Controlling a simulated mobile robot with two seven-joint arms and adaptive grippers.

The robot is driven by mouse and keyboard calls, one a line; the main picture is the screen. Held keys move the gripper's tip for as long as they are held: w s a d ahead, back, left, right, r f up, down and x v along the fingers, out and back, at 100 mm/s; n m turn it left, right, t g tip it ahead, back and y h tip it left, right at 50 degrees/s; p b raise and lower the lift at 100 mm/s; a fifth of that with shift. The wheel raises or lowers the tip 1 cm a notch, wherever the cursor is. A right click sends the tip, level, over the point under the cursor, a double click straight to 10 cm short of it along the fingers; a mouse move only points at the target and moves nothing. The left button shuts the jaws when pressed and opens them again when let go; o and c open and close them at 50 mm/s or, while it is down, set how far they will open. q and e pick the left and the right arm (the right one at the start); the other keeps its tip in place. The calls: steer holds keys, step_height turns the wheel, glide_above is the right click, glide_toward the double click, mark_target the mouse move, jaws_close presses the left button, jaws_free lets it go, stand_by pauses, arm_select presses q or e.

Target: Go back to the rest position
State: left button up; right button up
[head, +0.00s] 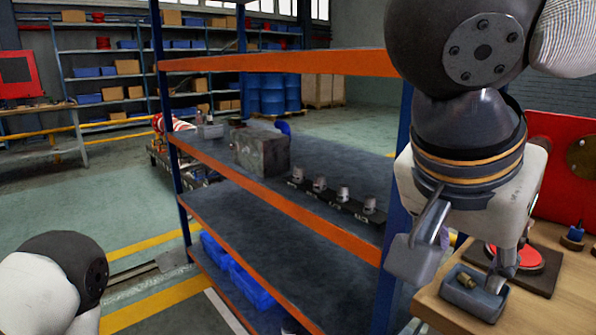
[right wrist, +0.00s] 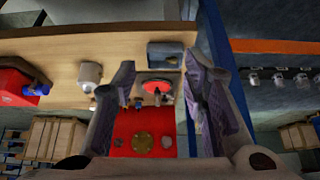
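My right gripper (head: 458,264) hangs over the left end of the wooden workbench, at the right of the head view. Its two fingers are spread wide. In the right wrist view the gripper (right wrist: 160,80) shows nothing held between its fingers. A small grey tray (head: 458,303) with a brass-coloured fitting (head: 466,281) in it shows below the fingers. The tray also shows in the right wrist view (right wrist: 165,47). Only a white and black part of my left arm shows at the lower left of the head view. My left gripper is out of view.
A blue and orange shelf rack (head: 310,215) stands close to my right arm. It bears a grey metal block (head: 261,152) and a black holder (head: 330,201) with several metal parts. A red panel (head: 563,165) stands on the workbench (head: 560,310). Open floor (head: 110,195) lies left of the rack.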

steer(key=w+d+f+t+h, duration=0.1)
steer(key=w+f, duration=0.3)
steer(key=f, duration=0.3)
steer(key=w+d+f+t, duration=0.1)
steer(key=w+d+f, duration=0.15)
steer(key=f, duration=0.35)
step_height(320, 180, down, 16)
steer(key=d+n+y, duration=0.2)
steer(key=n, duration=0.2)
steer(key=s+f+n+g+y, duration=0.1)
steer(key=s+f+n+g, duration=0.1)
steer(key=s+f, duration=0.3)
steer(key=s+d+f+n+g+y, duration=0.1)
steer(key=s+f+g, duration=0.2)
steer(key=s, duration=1)
steer(key=s+f+n+g+y, duration=0.1)
steer(key=s+f+n+g, duration=0.1)
steer(key=s+f, duration=0.5)
steer(key=s, duration=0.2)
steer(key=shift+s+d+n+y, duration=0.15)
steer(key=shift+s+n+y, duration=0.15)
steer(key=shift+s, duration=0.05)
